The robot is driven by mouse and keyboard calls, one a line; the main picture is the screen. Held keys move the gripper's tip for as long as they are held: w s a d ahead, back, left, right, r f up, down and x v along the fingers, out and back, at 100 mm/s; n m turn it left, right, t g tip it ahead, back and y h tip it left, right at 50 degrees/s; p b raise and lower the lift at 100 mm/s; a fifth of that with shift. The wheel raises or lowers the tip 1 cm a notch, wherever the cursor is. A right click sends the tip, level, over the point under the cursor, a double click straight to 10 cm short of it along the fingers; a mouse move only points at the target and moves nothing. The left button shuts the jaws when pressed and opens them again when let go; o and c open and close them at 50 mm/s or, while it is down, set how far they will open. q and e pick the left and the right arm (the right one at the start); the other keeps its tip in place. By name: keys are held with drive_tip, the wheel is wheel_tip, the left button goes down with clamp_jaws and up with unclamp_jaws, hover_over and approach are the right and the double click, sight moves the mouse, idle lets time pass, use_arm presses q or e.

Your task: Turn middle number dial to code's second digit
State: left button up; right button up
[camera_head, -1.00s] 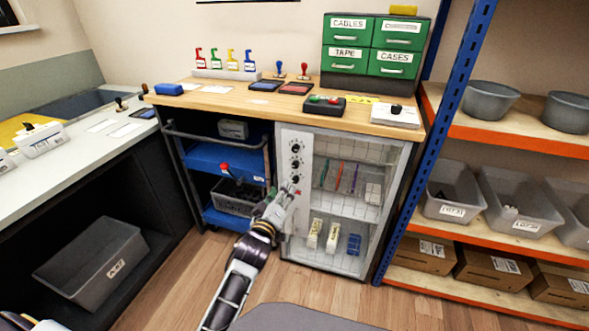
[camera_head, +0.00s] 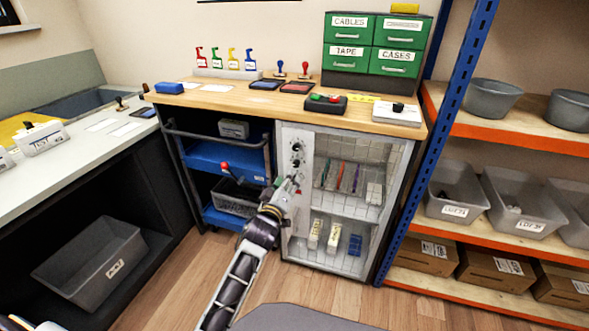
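The metal cabinet (camera_head: 308,205) under the wooden bench has a column of dark number dials on its pale left panel. The top dial (camera_head: 296,147) and the middle dial (camera_head: 295,162) show in the head view. My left gripper (camera_head: 291,184) is in front of the panel, just below the middle dial, and covers the place of the lowest dial. Its fingertips are small and overlap the panel, so I cannot tell whether they are open or touch a dial. The digits on the dials are too small to read. My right gripper is out of view.
Behind a wire-mesh door (camera_head: 350,180) the cabinet holds coloured sticks and small boxes. A blue cart (camera_head: 213,160) with a dark basket stands left of it. A blue rack post (camera_head: 440,145) stands close on the right. Wooden floor (camera_head: 165,265) is clear in front.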

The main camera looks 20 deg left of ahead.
sight(295, 166)
use_arm(q)
drive_tip(key=shift+w+b, duration=0.65)
drive_tip(key=shift+w, duration=2.6)
drive_tip(key=shift+w+b, duration=0.35)
drive_tip(key=shift+w, duration=0.65)
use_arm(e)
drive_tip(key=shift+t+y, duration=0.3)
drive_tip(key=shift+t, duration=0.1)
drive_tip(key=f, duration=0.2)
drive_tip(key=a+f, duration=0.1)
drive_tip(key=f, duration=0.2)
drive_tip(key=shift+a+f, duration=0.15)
use_arm(q)
drive_tip(key=c, duration=0.9)
clamp_jaws()
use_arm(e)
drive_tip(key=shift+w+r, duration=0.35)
